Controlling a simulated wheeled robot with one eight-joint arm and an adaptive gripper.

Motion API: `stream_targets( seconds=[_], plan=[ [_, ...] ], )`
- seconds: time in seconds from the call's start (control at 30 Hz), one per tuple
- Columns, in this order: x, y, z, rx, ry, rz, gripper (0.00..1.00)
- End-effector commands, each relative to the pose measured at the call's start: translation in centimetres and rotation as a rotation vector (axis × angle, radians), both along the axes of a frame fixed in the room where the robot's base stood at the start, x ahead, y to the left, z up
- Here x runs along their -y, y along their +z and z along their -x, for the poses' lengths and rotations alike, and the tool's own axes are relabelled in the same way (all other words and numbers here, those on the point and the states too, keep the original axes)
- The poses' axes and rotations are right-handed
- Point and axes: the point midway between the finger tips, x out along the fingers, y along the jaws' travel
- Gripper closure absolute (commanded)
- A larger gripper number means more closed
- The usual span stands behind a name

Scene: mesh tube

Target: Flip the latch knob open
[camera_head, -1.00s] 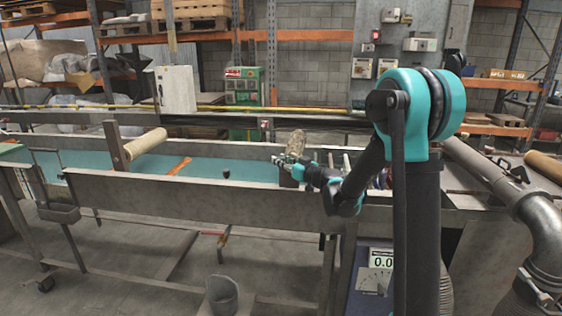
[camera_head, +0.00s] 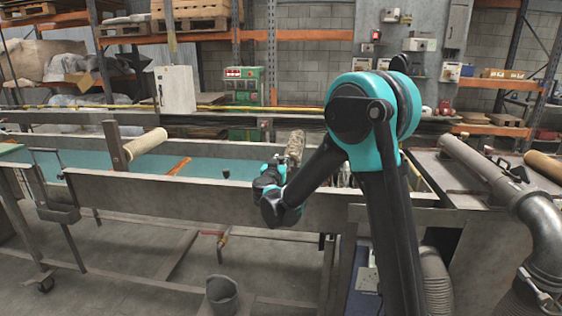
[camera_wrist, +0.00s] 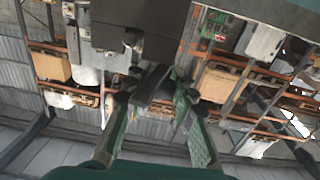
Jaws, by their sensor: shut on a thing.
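My gripper (camera_wrist: 155,98) is in the middle of the wrist view, with its green-backed fingers on either side of a dark grey narrow piece (camera_wrist: 151,84). This piece seems to be the latch knob, but the fingers partly cover it. A grey block (camera_wrist: 122,32) lies just above it in that view. In the head view my gripper (camera_head: 275,166) is at the near wall of the long trough, beside an upright brownish rough piece (camera_head: 295,148). The knob cannot be made out there, as my wrist and arm cover that spot.
The trough's long metal side wall (camera_head: 170,196) runs across the front. A bucket (camera_head: 222,295) is on the floor below. A thick grey pipe (camera_head: 490,175) and metal cover lie to the right.

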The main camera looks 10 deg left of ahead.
Motion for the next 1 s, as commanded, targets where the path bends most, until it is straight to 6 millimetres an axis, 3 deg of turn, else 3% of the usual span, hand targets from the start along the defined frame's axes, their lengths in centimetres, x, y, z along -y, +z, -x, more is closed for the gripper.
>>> stream_targets(
  seconds=[0.4, 0.97, 1.0],
  plan=[
    [-0.07, 0.00, -0.07, 0.000, -0.189, 0.000, 1.00],
    [0.03, 0.04, -0.12, 0.000, -0.216, 0.000, 1.00],
    [0.02, 0.04, -0.12, 0.000, -0.216, 0.000, 0.70]
  ],
)
